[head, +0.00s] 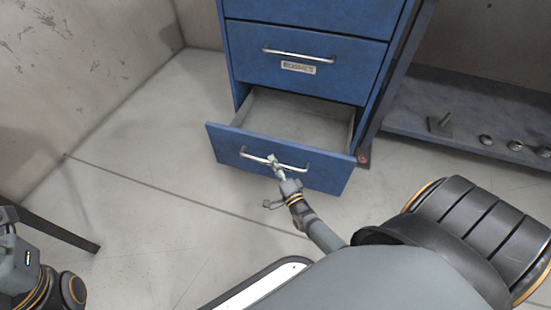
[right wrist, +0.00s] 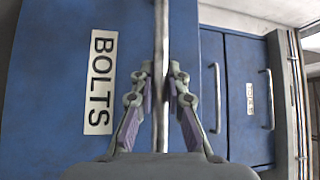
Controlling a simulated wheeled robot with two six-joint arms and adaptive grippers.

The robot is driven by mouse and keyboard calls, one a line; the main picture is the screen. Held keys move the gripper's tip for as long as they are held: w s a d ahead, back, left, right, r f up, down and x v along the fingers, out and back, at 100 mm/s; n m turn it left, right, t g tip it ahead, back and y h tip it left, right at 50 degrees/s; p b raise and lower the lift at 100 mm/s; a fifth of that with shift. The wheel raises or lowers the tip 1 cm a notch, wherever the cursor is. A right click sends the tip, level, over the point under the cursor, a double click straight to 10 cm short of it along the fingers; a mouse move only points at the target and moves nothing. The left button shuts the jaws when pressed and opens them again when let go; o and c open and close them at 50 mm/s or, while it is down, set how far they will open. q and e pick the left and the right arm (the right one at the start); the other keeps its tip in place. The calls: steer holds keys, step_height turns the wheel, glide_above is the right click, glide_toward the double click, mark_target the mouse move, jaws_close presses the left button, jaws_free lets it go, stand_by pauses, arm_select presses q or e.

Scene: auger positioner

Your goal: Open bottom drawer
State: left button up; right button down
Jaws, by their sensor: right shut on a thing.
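The bottom drawer (head: 220,150) of the blue cabinet is pulled partly out, and its grey inside shows empty in the head view. Its metal bar handle (head: 295,168) runs across the drawer front. In the right wrist view the two fingers (right wrist: 160,100) close on either side of the handle bar (right wrist: 160,130), beside a white label (right wrist: 101,82) reading BOLTS on the blue front. Part of my left arm shows at the lower left of the head view, but its gripper fingers do not show.
The drawer above (head: 340,65) is closed, with its own handle and label. A grey shelf (head: 400,120) with several metal parts lies right of the cabinet. The floor (head: 150,190) in front and left is clear. A dark beam (head: 60,230) stands at the left.

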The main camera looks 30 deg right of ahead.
steer(key=shift+s+a, duration=0.2)
steer(key=shift+f, duration=0.1)
steer(key=c, duration=1.3)
jaws_free()
steer(key=shift+c, duration=0.2)
steer(key=s+f, duration=0.1)
steer(key=s, duration=1)
steer(key=shift+s+a+f, duration=0.25)
steer(key=shift+s+a, duration=0.15)
